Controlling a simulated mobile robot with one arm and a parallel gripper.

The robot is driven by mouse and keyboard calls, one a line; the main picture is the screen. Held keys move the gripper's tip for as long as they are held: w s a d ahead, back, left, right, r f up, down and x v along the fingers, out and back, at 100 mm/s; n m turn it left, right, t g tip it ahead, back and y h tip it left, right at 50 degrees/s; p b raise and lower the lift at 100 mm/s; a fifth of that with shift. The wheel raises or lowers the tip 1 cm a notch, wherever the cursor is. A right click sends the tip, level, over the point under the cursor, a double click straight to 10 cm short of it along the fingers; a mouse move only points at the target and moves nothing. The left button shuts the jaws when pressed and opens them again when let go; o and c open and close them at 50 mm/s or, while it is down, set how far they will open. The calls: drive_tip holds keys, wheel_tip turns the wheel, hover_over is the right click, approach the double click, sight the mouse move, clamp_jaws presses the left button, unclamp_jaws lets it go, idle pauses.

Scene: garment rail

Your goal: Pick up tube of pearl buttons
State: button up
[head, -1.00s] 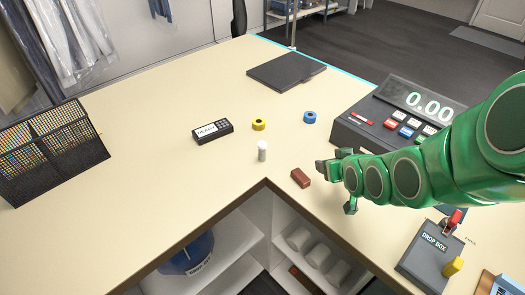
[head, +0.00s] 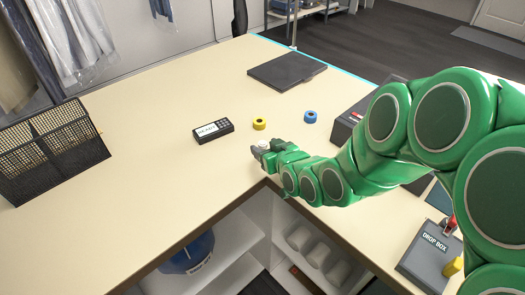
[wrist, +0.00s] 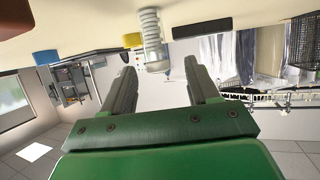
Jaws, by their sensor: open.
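The tube of pearl buttons (wrist: 152,38) is a narrow, clear and whitish cylinder that shows stacked rings in the wrist view. It stands on the counter, and the wrist picture appears upside down. My gripper (wrist: 160,68) is open, with one finger to each side of the tube's line; the tube lies at or just beyond the fingertips. In the head view my gripper (head: 263,152) is low over the counter near its inner corner and hides most of the tube. I cannot tell whether a finger touches it.
A yellow ring (head: 259,123), a blue ring (head: 310,117) and a black handheld device (head: 212,130) lie behind my gripper. A black folder (head: 287,71) lies farther back. A mesh basket (head: 55,150) stands left. A grey drop box (head: 428,257) is at right.

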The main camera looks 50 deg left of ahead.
sight(260, 142)
drive_tip(key=shift+x, duration=2.6)
drive_tip(key=shift+w+r, duration=0.1)
drive_tip(key=shift+c, duration=0.2)
drive_tip(key=c, duration=1)
